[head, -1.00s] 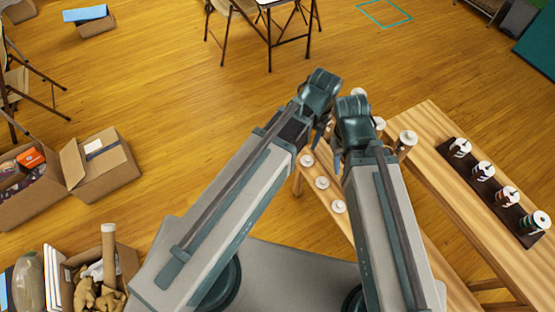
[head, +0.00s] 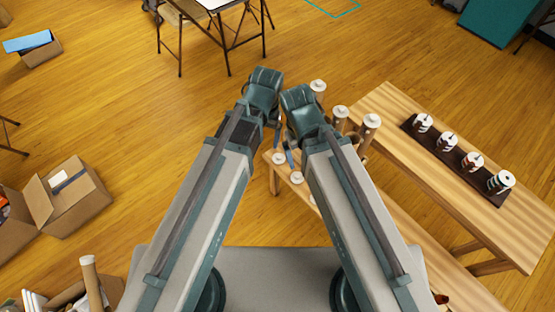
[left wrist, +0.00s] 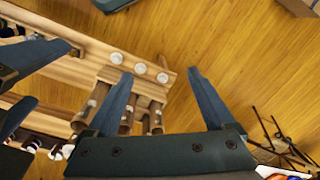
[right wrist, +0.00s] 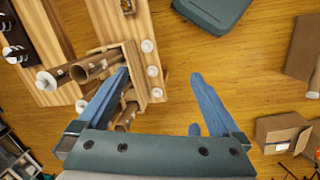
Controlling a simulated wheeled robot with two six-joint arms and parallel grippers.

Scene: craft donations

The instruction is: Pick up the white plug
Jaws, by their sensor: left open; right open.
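Several small white round plugs are in view. A row of them, with one plug (head: 278,158) at its far end, lies along the edge of the low wooden bench (head: 270,156). The row also shows in the left wrist view (left wrist: 140,67) and in the right wrist view (right wrist: 152,71). Other white discs (head: 372,121) cap or top upright brown cardboard tubes (head: 340,127). My left gripper (head: 277,135) and right gripper (head: 289,150) are close together above the bench's far end. Both are open and empty, apart from the plugs. The right arm hides part of the row.
A wooden table (head: 440,180) at the right bears a dark rack (head: 458,160) with several spools. A folding table (head: 212,25) stands far back. Open cardboard boxes (head: 75,205) are on the floor at left. The floor between is clear.

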